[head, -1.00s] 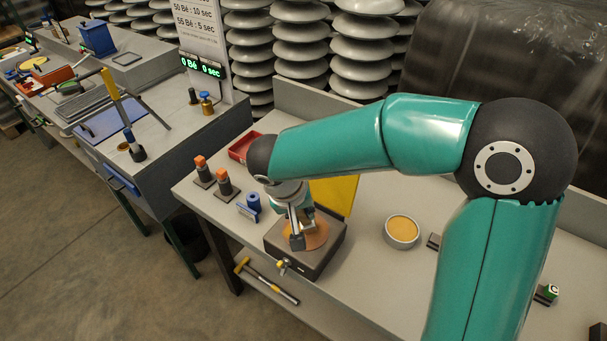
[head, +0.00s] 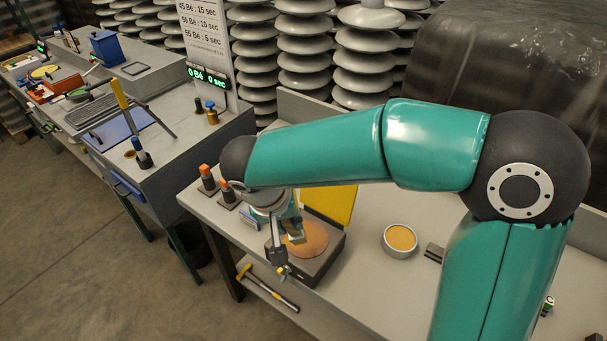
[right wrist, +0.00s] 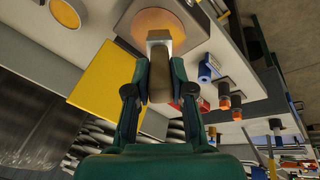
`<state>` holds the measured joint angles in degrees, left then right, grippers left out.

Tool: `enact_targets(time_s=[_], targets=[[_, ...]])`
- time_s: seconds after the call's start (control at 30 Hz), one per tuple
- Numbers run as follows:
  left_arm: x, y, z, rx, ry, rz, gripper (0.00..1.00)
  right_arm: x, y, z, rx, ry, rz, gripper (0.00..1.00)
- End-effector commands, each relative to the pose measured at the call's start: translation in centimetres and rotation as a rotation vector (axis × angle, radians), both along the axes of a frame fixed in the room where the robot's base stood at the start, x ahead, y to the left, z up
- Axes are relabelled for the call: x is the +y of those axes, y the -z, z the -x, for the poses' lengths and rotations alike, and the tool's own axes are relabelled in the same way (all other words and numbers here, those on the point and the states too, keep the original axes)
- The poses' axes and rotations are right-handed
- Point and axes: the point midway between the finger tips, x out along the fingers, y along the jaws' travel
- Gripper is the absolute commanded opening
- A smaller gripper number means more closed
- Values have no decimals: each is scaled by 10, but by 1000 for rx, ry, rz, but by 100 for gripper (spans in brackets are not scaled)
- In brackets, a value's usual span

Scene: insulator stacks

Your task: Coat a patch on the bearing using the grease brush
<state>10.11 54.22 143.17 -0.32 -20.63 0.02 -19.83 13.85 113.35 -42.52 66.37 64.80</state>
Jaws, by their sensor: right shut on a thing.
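The bearing looks like a round copper-coloured disc (head: 310,240) on a dark square block (head: 325,263) near the bench's front edge. It also shows at the top of the right wrist view (right wrist: 157,20). My right gripper (head: 286,238) is at the disc's left side in the head view. It is shut on the grease brush, whose brown handle (right wrist: 160,82) and pale grey head (right wrist: 159,38) show between the fingers. The brush head overlaps the disc's edge in the wrist view; I cannot tell whether they touch. My left gripper is not in view.
A round tin with yellow-orange content (head: 400,238) stands right of the block. A yellow panel (head: 331,203) stands behind it. Two orange-topped pieces (head: 207,180) stand to the left. A hammer (head: 268,290) lies below the front edge. The bench right of the block is mostly clear.

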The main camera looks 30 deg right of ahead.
Motion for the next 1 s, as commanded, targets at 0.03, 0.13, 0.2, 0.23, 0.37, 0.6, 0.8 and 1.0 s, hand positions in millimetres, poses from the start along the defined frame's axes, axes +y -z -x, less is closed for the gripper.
enact_targets(time_s=[0.03, 0.13, 0.2, 0.23, 0.37, 0.6, 0.8, 1.0], targets=[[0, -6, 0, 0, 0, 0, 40, 0, -9, 0, -2, 0, -1, 0], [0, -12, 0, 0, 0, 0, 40, -1, -18, 0, -1, 1, 0, 0], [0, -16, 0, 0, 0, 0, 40, -1, -23, 0, -1, 1, 0, 0], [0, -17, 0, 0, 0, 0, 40, -1, -25, 0, -1, 1, 0, 0], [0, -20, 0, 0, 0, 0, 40, -1, -30, 0, -1, 1, 0, 0], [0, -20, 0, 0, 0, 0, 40, -1, -31, 0, -1, 1, 0, 0], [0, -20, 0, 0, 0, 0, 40, -1, -31, 0, -1, 1, 1, 0], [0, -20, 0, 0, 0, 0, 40, -1, -30, 0, -1, 0, 0, 0]])
